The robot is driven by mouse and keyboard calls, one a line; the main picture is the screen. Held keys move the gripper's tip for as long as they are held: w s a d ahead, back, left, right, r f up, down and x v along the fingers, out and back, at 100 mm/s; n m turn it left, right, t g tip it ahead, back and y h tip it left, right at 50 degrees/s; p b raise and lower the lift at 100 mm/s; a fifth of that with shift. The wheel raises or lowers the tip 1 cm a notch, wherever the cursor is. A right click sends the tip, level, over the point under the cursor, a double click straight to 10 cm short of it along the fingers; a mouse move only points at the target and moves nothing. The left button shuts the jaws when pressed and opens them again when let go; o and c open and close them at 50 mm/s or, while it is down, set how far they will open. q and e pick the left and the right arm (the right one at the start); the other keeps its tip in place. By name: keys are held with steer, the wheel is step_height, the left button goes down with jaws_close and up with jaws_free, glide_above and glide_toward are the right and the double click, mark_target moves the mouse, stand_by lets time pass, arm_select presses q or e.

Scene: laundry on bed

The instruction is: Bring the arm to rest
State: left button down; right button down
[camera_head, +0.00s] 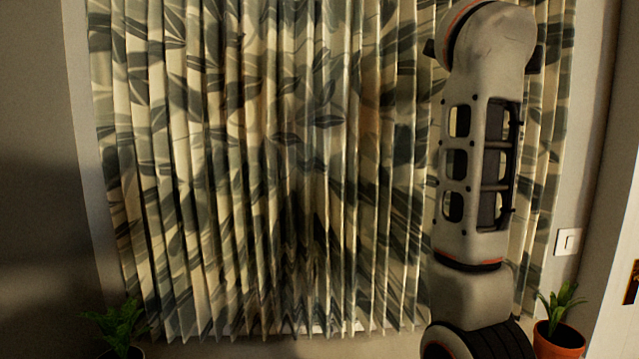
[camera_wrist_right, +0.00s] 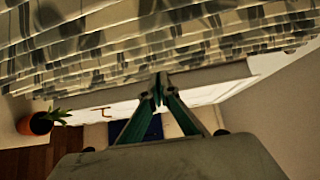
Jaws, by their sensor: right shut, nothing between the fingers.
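My right arm (camera_head: 475,170) stands raised and nearly vertical on the right side of the head view, in front of the curtain (camera_head: 270,170). Its gripper is outside the head view. In the right wrist view my right gripper (camera_wrist_right: 158,90) has its fingertips together, with nothing between them. It points toward the curtain (camera_wrist_right: 150,45) and a pale panel, apart from both as far as I can tell. My left gripper is in neither view.
A potted plant (camera_head: 560,325) stands at the lower right and another plant (camera_head: 120,325) at the lower left. A white switch (camera_head: 567,241) is on the wall at the right. The wrist view also shows an orange pot (camera_wrist_right: 38,122) and a wooden floor (camera_wrist_right: 25,160).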

steer(key=s+d+f+m+g+h, duration=0.1)
steer(key=d+f+g+h, duration=0.2)
steer(key=d+f+h, duration=0.3)
steer(key=s+d+f+m+g+h, duration=0.1)
steer(key=d+f+m+g+h, duration=0.15)
steer(key=f, duration=0.65)
steer(key=s+a+f+n+t+y, duration=0.1)
steer(key=a+f+n+t+y, duration=0.5)
steer(key=f+n, duration=0.5)
steer(key=a+f+n+t+y, duration=0.3)
steer(key=a+f+n+y, duration=0.4)
steer(key=f, duration=0.6)
steer(key=s+a+f+n+t+y, duration=0.1)
steer(key=a+f+n+t+y, duration=0.5)
steer(key=f+n, duration=0.6)
steer(key=s+a+f+n+g+y, duration=0.15)
steer(key=s+f+g, duration=0.3)
steer(key=f, duration=0.65)
steer(key=s+a+f+n+g+y, duration=0.1)
steer(key=s+f+g+y, duration=0.15)
steer(key=s+f, duration=0.55)
steer(key=s+d+f+n+g, duration=0.1)
steer(key=s+f+g, duration=0.5)
steer(key=s+f, duration=0.6)
step_height(320, 180, down, 5)
steer(key=shift+s+r+h, duration=0.15)
steer(key=shift+s+h, duration=0.2)
steer(key=shift+s, duration=0.05)
